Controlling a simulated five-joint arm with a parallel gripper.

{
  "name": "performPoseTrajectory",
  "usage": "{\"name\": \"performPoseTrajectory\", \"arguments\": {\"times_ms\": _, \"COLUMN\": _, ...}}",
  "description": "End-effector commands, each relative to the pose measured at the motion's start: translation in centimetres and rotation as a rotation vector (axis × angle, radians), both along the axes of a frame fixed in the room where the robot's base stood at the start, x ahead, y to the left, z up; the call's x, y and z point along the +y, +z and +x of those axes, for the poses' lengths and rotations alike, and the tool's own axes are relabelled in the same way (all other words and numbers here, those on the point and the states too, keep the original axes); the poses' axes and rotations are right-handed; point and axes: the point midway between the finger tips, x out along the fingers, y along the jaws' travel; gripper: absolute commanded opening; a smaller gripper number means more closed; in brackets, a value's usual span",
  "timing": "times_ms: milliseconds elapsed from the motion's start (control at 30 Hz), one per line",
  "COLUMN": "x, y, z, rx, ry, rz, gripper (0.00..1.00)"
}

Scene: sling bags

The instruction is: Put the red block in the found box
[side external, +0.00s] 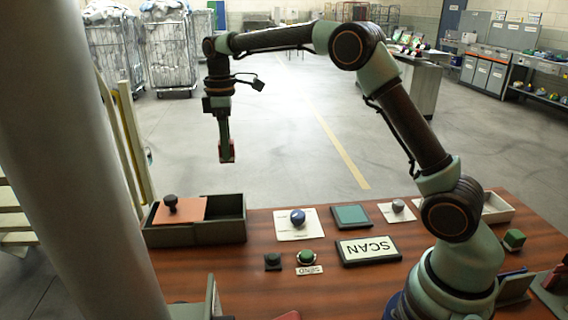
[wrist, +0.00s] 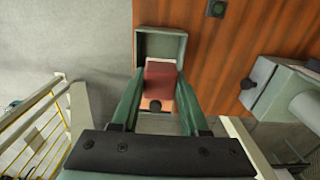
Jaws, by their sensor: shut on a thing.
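My gripper (side external: 224,146) is shut on the red block (side external: 231,151) and holds it well above the table's left end. In the wrist view the red block (wrist: 160,82) sits between my two fingers. The dark green box (side external: 204,235) stands at the table's left end, below my gripper. An orange lid or panel (side external: 188,211) with a dark knob (side external: 171,203) covers its left part; its right part is open. In the wrist view the box (wrist: 178,35) shows beyond the block, with its open part at the top. The block hides part of the box.
A pale tray (side external: 498,209) lies partly behind my arm. A grey post (side external: 75,160) crosses the left foreground.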

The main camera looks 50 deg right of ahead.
Motion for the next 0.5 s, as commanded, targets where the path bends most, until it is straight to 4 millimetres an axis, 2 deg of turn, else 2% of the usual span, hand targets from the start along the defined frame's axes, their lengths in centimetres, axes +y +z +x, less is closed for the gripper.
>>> {"name": "performPoseTrajectory", "arguments": {"times_ms": 167, "x": 0.4, "y": -2.6, "z": 0.0, "rx": 0.006, "ry": 0.000, "rz": 0.000, "gripper": 0.00}}
{"name": "performPoseTrajectory", "arguments": {"times_ms": 500, "x": 0.3, "y": -10.9, "z": 0.0, "rx": 0.004, "ry": 0.000, "rz": 0.000, "gripper": 0.00}}
